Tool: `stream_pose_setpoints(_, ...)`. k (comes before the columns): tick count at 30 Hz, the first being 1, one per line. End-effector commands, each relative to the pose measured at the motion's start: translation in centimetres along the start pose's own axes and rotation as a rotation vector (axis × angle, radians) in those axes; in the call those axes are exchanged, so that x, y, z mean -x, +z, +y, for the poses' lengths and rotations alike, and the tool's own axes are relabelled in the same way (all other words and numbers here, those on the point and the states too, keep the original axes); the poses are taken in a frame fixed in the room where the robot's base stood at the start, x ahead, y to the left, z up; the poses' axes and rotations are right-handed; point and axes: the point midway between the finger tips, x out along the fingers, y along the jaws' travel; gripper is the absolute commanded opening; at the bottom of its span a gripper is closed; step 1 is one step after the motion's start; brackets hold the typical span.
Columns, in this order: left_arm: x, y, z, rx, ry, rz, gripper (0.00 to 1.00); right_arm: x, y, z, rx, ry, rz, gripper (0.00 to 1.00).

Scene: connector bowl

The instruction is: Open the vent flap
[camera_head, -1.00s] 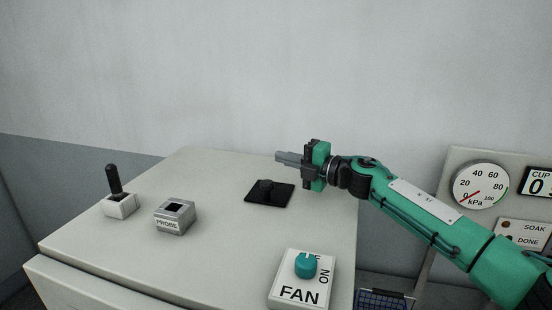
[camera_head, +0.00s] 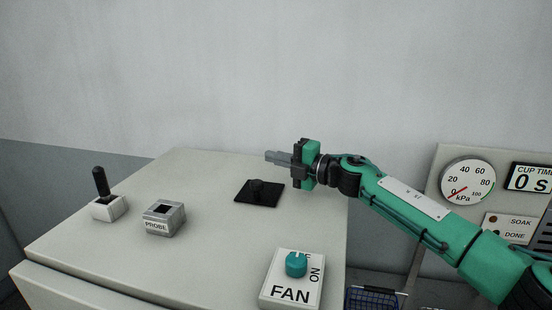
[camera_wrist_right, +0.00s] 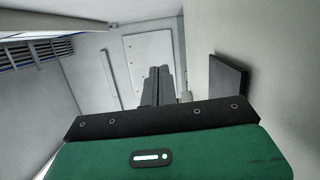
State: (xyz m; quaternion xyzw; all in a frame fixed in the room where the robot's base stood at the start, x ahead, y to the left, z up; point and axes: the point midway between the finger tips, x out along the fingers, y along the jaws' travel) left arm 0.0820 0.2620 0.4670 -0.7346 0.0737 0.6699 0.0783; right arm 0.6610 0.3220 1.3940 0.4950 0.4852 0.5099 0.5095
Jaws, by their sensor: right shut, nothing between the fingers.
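A flat black square plate with a short knob (camera_head: 259,192) lies on top of the pale cabinet; it looks like the vent flap, lying flat and shut. My right gripper (camera_head: 272,157) is shut and empty. It is level, fingers pointing left, and shows above and behind the plate, apart from it. In the right wrist view the closed fingers (camera_wrist_right: 157,85) point away from the camera, with nothing between them. A dark flat panel to their right (camera_wrist_right: 228,78) may be the same plate. My left gripper is not in view.
On the pale cabinet top (camera_head: 200,210) stand a black-handled lever (camera_head: 101,184), a grey PROBE socket (camera_head: 164,218) and a FAN knob (camera_head: 296,264). A gauge panel (camera_head: 468,187) and a blue basket (camera_head: 374,298) are at the right. A wall rises behind.

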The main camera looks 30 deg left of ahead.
Motion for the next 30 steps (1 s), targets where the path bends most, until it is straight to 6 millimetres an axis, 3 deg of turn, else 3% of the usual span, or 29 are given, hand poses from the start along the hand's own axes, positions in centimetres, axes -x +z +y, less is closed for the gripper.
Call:
stream_pose_setpoints(14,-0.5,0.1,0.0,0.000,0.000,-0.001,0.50,0.8,0.1,-0.2,0.001,0.000,-0.001,0.00)
stream_pose_setpoints(30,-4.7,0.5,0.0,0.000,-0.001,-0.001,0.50,10.1,0.1,-0.4,0.001,0.000,-0.002,0.00)
